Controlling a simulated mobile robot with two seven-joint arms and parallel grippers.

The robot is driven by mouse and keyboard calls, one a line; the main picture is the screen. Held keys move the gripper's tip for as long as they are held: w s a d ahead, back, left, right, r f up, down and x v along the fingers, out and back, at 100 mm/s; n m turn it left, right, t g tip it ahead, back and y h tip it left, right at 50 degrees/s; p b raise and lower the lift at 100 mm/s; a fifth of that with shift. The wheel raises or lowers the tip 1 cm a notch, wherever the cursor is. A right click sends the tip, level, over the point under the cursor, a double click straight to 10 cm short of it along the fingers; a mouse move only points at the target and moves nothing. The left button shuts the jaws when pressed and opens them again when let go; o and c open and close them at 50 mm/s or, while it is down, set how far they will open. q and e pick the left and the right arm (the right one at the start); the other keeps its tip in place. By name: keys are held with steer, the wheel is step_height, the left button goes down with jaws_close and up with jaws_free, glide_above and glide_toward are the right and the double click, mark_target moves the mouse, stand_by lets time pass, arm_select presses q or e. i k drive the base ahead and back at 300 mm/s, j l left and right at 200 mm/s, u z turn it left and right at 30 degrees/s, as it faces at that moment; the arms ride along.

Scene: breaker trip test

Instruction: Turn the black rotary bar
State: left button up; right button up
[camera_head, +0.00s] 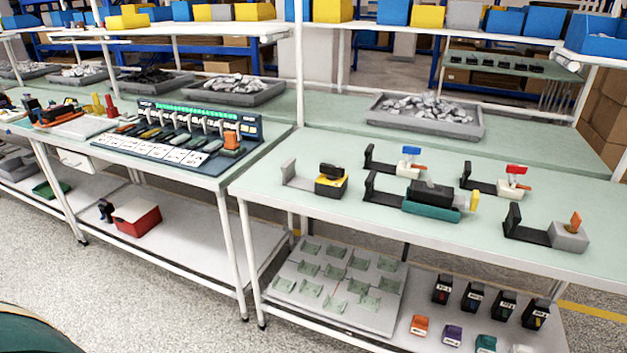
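On the near green-topped table at the right, a grey bracket holds a yellow and black block (331,183). A small black bar-shaped handle (330,170) sits on top of this block and looks like the black rotary bar. Its exact angle is too small to tell. Neither of my grippers shows in the head view, and nothing touches the handle.
A breaker test panel (190,130) stands on the left table. Free tabletop lies in front.

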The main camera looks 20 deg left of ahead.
mark_target(332, 171)
steer(key=i+j, duration=0.5)
steer(key=j, duration=0.15)
steer(key=i+j, duration=1)
steer(key=j, duration=0.25)
